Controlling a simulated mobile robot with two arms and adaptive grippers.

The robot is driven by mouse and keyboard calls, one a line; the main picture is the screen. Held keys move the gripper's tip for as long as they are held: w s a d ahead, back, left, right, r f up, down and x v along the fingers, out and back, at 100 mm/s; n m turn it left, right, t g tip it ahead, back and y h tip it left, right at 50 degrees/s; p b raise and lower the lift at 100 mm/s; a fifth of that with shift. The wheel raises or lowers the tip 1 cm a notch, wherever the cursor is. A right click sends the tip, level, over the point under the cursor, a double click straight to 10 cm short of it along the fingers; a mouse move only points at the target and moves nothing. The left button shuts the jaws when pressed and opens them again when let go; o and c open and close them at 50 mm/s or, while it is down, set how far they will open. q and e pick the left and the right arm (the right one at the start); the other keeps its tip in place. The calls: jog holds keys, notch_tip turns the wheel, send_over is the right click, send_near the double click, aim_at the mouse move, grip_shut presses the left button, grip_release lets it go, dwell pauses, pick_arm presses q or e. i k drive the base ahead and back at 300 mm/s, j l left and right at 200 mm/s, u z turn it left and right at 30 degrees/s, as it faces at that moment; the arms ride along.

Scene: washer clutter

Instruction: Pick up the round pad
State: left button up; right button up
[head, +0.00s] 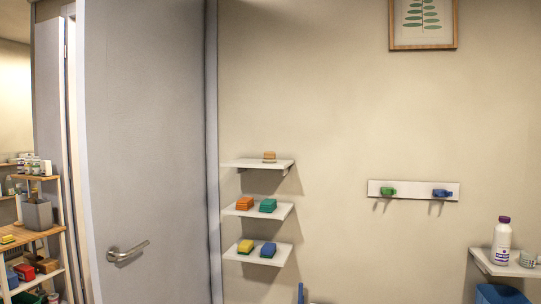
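I cannot make out a clearly round pad from here. A small tan item (269,157) sits on the top wall shelf (242,163); its exact shape is too small to tell. An orange stack (244,203) and a green stack (268,205) of pads stand side by side on the middle shelf (284,211). A yellow sponge (245,246) and a blue sponge (268,250) are on the bottom shelf (283,256). Neither of my grippers shows in the head view.
A grey door (150,150) with a lever handle (127,252) stands left of the shelves. A wall rack (413,191) holds a green and a blue item. A white bottle (502,241) stands on a right shelf above a blue bin (499,294). A cluttered wooden rack (30,236) is far left.

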aim_at(269, 157)
jog(key=i+j+z, duration=0.15)
jog(key=i+j, duration=0.15)
jog(key=i+j+z, duration=0.15)
jog(key=i+j, duration=0.25)
jog(key=i+j+z, duration=0.2)
jog(key=i+j, duration=0.2)
jog(key=i+j+z, duration=0.15)
jog(key=i+j, duration=0.15)
jog(key=j, duration=0.15)
jog(key=i+j+z, duration=0.15)
jog(key=j, duration=0.35)
jog(key=i, duration=0.1)
